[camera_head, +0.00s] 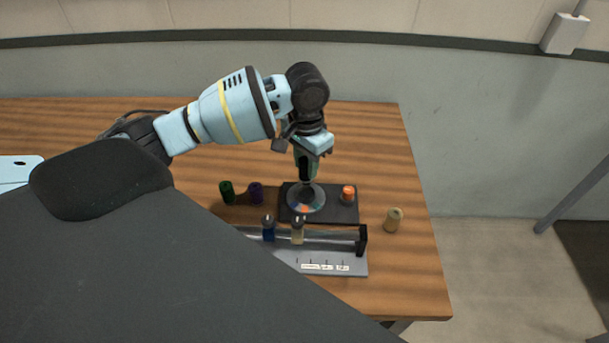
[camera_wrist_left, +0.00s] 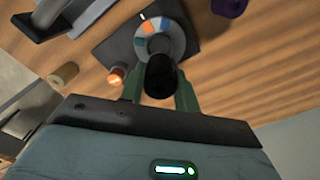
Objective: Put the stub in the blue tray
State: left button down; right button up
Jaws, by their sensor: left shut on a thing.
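My left gripper (camera_head: 306,178) points down over a grey disc (camera_head: 318,197) with coloured segments on a dark mat. In the left wrist view its fingers (camera_wrist_left: 161,85) are shut on a dark cylinder (camera_wrist_left: 159,76). The cylinder is seen end-on and hides part of the disc (camera_wrist_left: 172,40). I cannot tell whether it is the stub, or whether it touches the disc. I cannot make out a blue tray for certain; a pale blue piece (camera_head: 20,170) shows at the left edge. My right gripper is out of view.
A rack (camera_head: 350,262) in front holds blue and tan rollers. The wooden table (camera_head: 365,130) is clear behind.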

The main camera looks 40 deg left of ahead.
aim_at(306, 160)
pick_arm(q)
jog(key=shift+r, duration=1.7)
